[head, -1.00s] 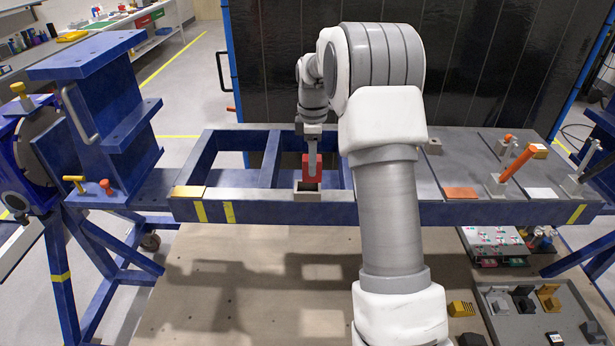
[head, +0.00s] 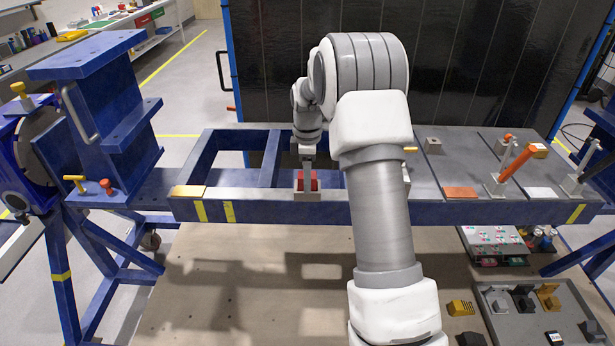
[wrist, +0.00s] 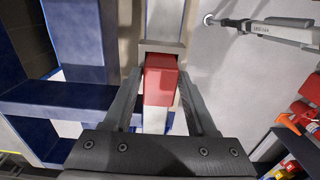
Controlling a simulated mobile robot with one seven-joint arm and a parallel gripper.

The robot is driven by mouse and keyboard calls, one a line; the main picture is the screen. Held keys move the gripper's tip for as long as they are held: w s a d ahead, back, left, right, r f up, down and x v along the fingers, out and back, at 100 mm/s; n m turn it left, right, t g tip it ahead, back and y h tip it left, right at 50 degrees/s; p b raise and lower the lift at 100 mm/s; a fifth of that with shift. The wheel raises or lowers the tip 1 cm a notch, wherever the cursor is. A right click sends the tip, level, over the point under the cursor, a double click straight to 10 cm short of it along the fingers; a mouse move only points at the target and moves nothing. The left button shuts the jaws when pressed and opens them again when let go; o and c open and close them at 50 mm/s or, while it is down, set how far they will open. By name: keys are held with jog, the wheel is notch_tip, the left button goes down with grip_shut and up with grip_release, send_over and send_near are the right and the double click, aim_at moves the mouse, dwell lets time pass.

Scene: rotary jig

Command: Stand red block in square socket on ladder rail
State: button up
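The red block (head: 313,181) is upright at the small grey square socket (head: 306,196) on the front ladder rail (head: 265,208). Its lower part sits down at the socket's rim; how deep it is inside is hidden. My gripper (head: 307,183) reaches down from above, with one finger in front of the block. In the wrist view the red block (wrist: 161,82) is between the two fingertips of my gripper (wrist: 161,80), which press close on its sides. The socket's rim (wrist: 160,46) shows just beyond the block.
Blue cross bars (head: 270,160) and open gaps lie left of the socket. The grey plate (head: 440,172) to the right carries an orange-handled clamp (head: 517,163) and an orange pad (head: 461,193). A grey parts tray (head: 520,325) is at lower right.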

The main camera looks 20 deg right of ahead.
jog(key=shift+o, duration=1)
